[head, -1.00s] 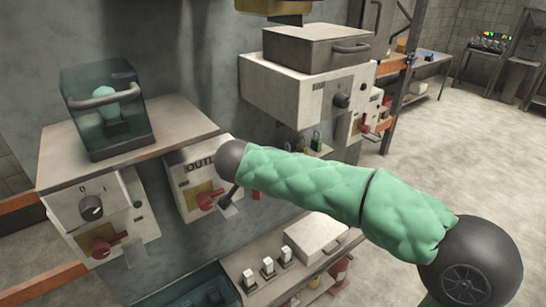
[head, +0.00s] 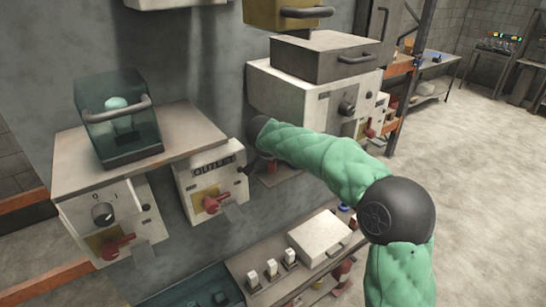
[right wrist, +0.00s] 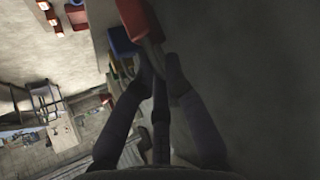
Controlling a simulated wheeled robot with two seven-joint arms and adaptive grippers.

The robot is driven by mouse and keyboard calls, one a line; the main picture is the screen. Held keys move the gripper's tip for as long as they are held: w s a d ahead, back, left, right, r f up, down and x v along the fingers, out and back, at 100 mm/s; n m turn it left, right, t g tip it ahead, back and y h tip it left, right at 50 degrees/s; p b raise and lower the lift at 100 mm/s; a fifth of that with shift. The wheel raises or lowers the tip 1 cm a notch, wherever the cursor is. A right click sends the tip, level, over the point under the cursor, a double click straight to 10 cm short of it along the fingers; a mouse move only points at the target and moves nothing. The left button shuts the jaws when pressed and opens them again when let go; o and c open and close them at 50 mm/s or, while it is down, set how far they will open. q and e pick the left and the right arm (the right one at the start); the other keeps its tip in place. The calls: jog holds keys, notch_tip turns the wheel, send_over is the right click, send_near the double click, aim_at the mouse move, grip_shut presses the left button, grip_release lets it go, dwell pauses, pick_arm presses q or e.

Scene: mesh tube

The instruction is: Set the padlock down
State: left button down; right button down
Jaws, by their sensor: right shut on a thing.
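My right gripper (head: 252,164) is in front of the wall beside the OUTLET box (head: 210,184), partly hidden by my wrist. In the right wrist view its dark fingers (right wrist: 160,78) come close together at the tips. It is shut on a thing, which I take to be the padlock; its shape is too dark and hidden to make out. My left gripper is in neither view.
A glass-covered box (head: 120,120) stands on the left ledge. Red handles (head: 217,203) stick out below. A low shelf holds a white case (head: 320,234) and small white blocks (head: 271,269). A blue block (right wrist: 122,41) shows in the right wrist view. Floor at right is clear.

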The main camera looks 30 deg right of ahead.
jog(key=shift+f, duration=1.15)
jog(key=shift+f+b, duration=0.15)
jog(key=shift+b, duration=0.15)
jog(key=c, duration=1.3)
grip_release()
jog(key=shift+r+p, duration=0.3)
jog(key=shift+p, duration=0.05)
jog(key=v, duration=1.2)
jog(key=shift+f, duration=0.15)
